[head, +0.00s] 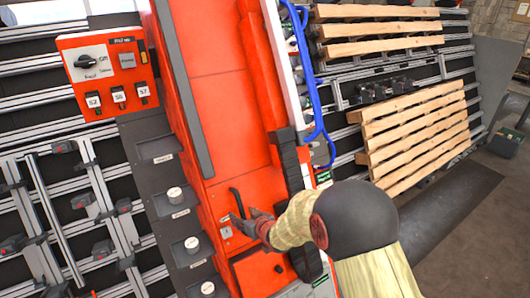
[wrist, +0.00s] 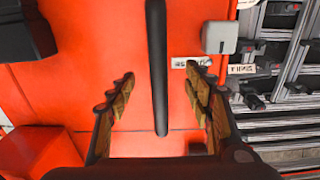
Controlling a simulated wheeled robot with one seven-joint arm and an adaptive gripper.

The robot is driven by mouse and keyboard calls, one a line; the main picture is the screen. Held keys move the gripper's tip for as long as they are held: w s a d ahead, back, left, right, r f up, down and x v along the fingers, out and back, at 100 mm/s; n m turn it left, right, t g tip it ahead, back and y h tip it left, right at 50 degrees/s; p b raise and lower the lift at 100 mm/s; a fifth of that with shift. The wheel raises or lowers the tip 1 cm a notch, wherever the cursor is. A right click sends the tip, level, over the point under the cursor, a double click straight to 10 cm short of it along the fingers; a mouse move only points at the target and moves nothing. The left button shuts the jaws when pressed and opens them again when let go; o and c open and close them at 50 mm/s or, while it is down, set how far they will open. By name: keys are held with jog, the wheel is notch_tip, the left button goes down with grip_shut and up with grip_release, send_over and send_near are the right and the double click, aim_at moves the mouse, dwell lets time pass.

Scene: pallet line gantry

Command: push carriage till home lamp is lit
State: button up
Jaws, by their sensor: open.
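The carriage (head: 215,125) appears to be the tall orange body in the middle of the head view; its exact limits are unclear. A black bar handle (head: 237,203) stands on its lower face. In the wrist view the handle (wrist: 157,70) runs vertically down the middle. My gripper (head: 242,221) is at the handle's lower end. The wrist view shows my gripper (wrist: 163,90) open, one finger on each side of the handle, with gaps between. I cannot make out a lamp marked home or whether one is lit.
An orange control box (head: 106,72) with a black rotary switch is at upper left. A dark strip with white round knobs (head: 185,245) runs left of the orange body. Wooden slatted pallets (head: 418,135) and blue hoses (head: 322,75) are at right. Bare floor shows at far right.

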jog(key=p+v, duration=0.2)
jog(key=v, duration=0.7)
jog(key=shift+s, duration=0.15)
jog(key=shift+d+r, duration=0.1)
jog(key=shift+r, duration=0.05)
jog(key=s+d+f+m+g+h+b, duration=0.1)
jog(key=s+d+f+g+h, duration=0.4)
jog(key=s+d+f, duration=0.4)
jog(key=s+d+r+m+b, duration=0.1)
jog(key=s+d+r+b, duration=0.1)
jog(key=s+d+b, duration=0.2)
jog(key=s+d+r+m+h+b, duration=0.1)
jog(key=s+d+b, duration=0.4)
jog(key=s+b, duration=0.5)
jog(key=s+d+r+m+b, duration=0.3)
jog(key=s+b, duration=0.3)
jog(key=s, duration=0.5)
jog(key=shift+d+r+b, duration=0.4)
jog(key=shift+d+r, duration=0.05)
jog(key=shift+d, duration=0.45)
